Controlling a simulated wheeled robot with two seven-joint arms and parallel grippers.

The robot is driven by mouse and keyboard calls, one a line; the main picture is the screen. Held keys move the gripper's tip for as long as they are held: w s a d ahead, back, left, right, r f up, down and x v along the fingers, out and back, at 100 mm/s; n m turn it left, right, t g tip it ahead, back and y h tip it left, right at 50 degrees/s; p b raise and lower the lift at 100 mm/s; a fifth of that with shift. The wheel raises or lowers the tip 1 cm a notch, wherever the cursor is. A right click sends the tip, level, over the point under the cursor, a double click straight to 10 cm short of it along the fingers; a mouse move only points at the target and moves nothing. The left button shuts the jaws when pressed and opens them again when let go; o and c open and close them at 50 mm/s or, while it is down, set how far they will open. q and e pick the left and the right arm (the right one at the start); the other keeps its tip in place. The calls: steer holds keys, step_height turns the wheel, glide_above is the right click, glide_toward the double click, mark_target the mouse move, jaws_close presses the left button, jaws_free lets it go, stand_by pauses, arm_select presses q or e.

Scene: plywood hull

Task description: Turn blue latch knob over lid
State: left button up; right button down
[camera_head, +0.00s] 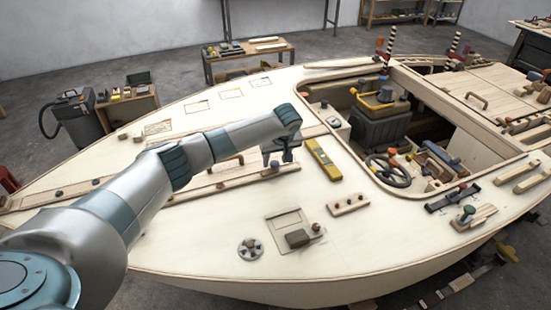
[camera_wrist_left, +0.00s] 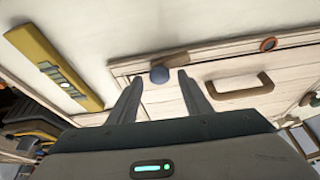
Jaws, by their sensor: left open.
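The blue latch knob (camera_wrist_left: 159,74) shows in the left wrist view as a small round blue cap. A short brown wooden bar (camera_wrist_left: 175,60) extends from it to the upper right, beside the lid's edge. The pale wooden lid (camera_wrist_left: 215,68) has a brown loop handle (camera_wrist_left: 240,87) to the right of the knob. My left gripper (camera_wrist_left: 160,80) is open, with its fingers on either side of the knob in that view; contact cannot be told.
A yellow level (camera_head: 322,159) lies on the deck close to the right of my left gripper; it also shows in the left wrist view (camera_wrist_left: 52,68). A red-brown knob (camera_wrist_left: 268,43) sits beyond the lid. The cockpit opening with a steering wheel (camera_head: 388,171) is farther right.

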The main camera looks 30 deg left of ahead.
arm_select(q)
steer(key=shift+a+f, duration=0.1)
steer(key=shift+f, duration=0.1)
steer(key=c, duration=1.1)
